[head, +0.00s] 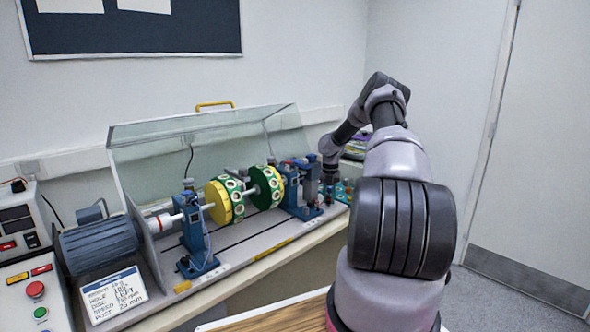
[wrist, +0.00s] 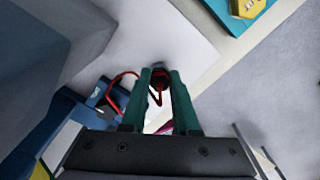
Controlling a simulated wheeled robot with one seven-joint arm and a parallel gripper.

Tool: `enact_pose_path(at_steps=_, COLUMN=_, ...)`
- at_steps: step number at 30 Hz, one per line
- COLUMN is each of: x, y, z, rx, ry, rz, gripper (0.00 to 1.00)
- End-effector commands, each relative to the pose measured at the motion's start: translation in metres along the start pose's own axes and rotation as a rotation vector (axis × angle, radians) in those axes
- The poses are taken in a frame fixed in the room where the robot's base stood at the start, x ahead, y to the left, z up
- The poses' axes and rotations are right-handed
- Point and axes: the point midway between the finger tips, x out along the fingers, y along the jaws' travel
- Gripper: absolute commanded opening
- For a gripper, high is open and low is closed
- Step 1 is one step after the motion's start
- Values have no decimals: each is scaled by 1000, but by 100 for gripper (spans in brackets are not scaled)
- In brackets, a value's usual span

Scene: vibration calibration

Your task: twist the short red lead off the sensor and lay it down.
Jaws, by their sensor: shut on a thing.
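In the wrist view my gripper (wrist: 159,77) has its two green fingers closed on the dark and red end of the short red lead (wrist: 134,75). The red cable loops out to the left of the fingers and also shows between them. A small grey part is just visible beyond the fingertips; I cannot tell whether it is the sensor or whether the lead is joined to it. In the head view my gripper is down by the right blue bearing post (head: 300,187), and the lead cannot be made out there.
The rig has a yellow disc (head: 217,203) and a green disc on its shaft, under a raised clear cover (head: 200,125). A blue motor (head: 98,246) and a written card (head: 113,296) are at left. In the wrist view, a teal block with a yellow part (wrist: 243,8) lies at top right.

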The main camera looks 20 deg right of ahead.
Motion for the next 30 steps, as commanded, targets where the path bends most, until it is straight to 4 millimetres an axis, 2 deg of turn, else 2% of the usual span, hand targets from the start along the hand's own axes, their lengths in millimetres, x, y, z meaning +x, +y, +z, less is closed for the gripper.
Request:
enact_pose_path(at_steps=26, x=7, y=0, z=0, rx=0, ry=-1, rz=0, gripper=0)
enact_pose_path(at_steps=27, x=6, y=0, z=0, rx=0, ry=-1, rz=0, gripper=44)
enact_pose_path(at_steps=29, x=6, y=0, z=0, rx=0, ry=-1, rz=0, gripper=64)
enact_pose_path(at_steps=30, x=6, y=0, z=0, rx=0, ry=-1, rz=0, gripper=64)
